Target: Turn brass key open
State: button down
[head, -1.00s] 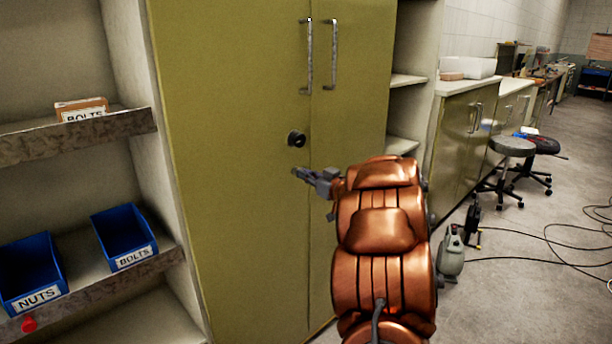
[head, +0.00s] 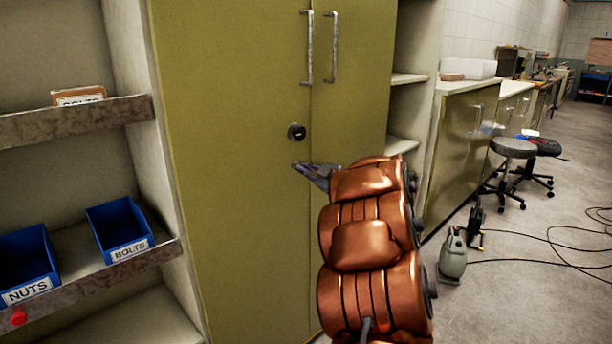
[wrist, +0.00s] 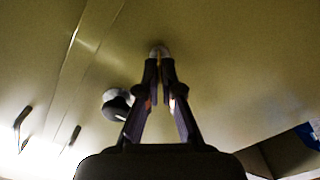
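A tall olive-green cabinet (head: 235,200) with two doors stands in front of me. Its round dark lock (head: 296,131) sits on the left door near the seam, with a small pale mark at its middle. I cannot make out a brass key shape there. The lock also shows in the wrist view (wrist: 116,103), left of the fingers. My gripper (head: 297,166) is just below the lock, close to the door and apart from the lock. In the wrist view my gripper's fingers (wrist: 160,58) converge almost to touching, with a small pale rounded patch at the tips; no held object is clear.
Two upright metal handles (head: 309,48) are above the lock. Shelves at left hold a blue NUTS bin (head: 28,268) and a blue BOLTS bin (head: 122,230). A stool (head: 513,148), a grey-green canister (head: 452,258) and cables lie to the right on open floor.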

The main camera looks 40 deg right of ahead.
jog(key=n+b, duration=0.2)
jog(key=n, duration=0.1)
jog(key=n+b, duration=0.1)
jog(key=shift+f+n, duration=0.3)
jog(key=shift+r+n+b, duration=0.15)
jog(key=shift+n+b, duration=1.9)
jog(key=shift+n, duration=0.55)
jog(key=c, duration=1.4)
grip_release()
jog(key=shift+o, duration=0.2)
jog(key=s, duration=1.2)
jog(key=shift+a, duration=0.15)
